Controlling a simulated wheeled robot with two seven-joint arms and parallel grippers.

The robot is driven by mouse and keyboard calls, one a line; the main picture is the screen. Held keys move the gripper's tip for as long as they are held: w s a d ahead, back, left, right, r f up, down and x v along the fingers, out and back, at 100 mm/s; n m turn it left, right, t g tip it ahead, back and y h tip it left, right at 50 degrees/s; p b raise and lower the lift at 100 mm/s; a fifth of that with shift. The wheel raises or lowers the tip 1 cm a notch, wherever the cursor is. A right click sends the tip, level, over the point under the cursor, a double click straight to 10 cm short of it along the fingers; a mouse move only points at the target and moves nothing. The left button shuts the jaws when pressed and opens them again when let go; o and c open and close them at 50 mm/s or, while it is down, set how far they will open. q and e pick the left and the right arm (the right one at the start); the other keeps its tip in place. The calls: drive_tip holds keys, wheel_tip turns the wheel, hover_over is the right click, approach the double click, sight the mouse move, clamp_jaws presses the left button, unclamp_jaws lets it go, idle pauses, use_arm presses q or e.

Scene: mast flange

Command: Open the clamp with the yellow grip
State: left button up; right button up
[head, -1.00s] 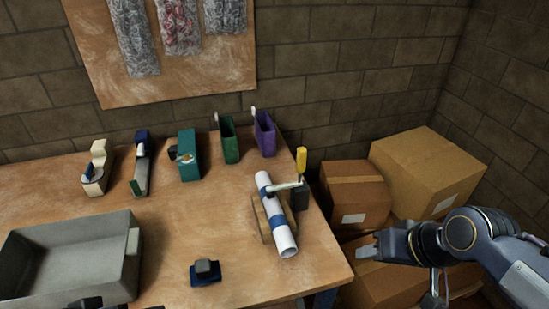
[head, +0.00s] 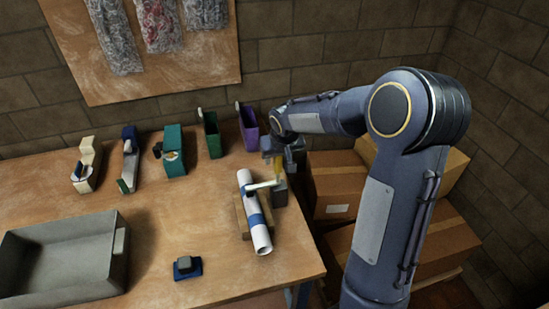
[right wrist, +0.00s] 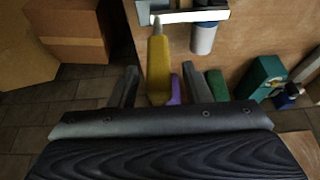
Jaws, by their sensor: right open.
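The clamp's yellow grip (head: 278,168) stands up at the right edge of the table, partly hidden by my right gripper (head: 284,152). Its pale arm (head: 264,184) reaches left across a white tube with blue bands (head: 258,235). Its dark base (head: 280,192) is beside the tube. In the right wrist view, the yellow grip (right wrist: 158,68) shows between the two open fingers of my right gripper (right wrist: 160,72); I cannot tell whether either touches it. My left gripper is not in view.
The tube lies on a wooden block (head: 240,216). Purple (head: 248,130) and green (head: 211,138) holders stand behind. A grey tray (head: 60,262) is at left, a small blue-based item (head: 187,268) at front. Cardboard boxes (head: 338,190) stand right of the table.

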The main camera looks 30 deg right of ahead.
drive_tip(key=shift+x, duration=1.35)
clamp_jaws()
